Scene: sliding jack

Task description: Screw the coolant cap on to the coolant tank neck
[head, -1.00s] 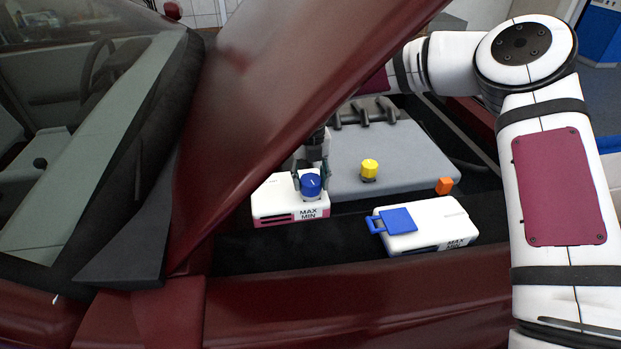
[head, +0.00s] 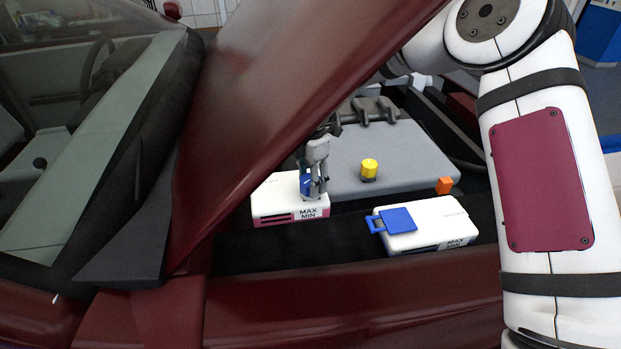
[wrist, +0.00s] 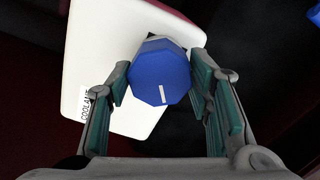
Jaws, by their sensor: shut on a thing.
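The coolant tank is a white box with a pink lower band (head: 275,205) at the left of the engine bay. It also shows in the wrist view (wrist: 105,55), with a partly cut COOLANT label. The blue coolant cap (wrist: 158,82), with a white mark on top, sits over the tank's neck, which it mostly hides. My gripper (head: 313,188) points down above the tank, shut on the cap. In the wrist view its green-padded fingers lie on either side of the cap. In the head view a finger covers much of the cap (head: 304,185).
A second white tank (head: 435,228) with a blue flap lid (head: 397,219) stands to the right. The raised dark red hood (head: 280,90) slants close to my gripper.

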